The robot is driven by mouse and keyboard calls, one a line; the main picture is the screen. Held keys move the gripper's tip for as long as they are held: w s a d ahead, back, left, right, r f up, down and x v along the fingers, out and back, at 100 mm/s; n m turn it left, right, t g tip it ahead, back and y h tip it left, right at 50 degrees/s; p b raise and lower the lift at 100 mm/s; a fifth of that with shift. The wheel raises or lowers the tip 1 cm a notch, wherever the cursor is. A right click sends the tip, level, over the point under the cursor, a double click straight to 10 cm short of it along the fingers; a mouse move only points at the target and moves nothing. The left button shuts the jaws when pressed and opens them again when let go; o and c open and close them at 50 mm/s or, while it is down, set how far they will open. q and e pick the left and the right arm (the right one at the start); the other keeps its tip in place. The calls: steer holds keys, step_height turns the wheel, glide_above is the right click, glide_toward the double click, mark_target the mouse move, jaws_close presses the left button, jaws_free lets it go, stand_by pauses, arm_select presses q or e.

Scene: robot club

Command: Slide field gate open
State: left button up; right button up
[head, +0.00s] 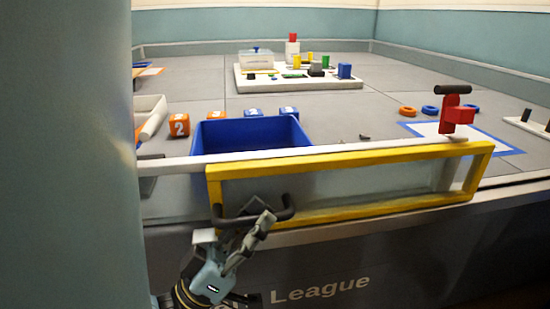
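The field gate is a yellow frame (380,155) around a clear panel, standing along the front edge of the field. A dark bar handle (285,213) is on its lower left part. My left gripper (257,213) reaches up from below and is at this handle, its fingers overlapping the bar. I cannot tell whether they are closed on it. My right gripper is not in view.
A white rail (170,163) runs behind the gate's top. A red piece with a black grip (455,115) stands at the gate's upper right. Behind are a blue bin (215,135), numbered cubes (180,125) and a white board (300,84). A pale teal upright surface (65,160) fills the left.

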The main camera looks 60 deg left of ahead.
arm_select(q)
steer(key=shift+o, duration=1.1)
steer(key=shift+w, duration=0.1)
steer(key=v, duration=1.2)
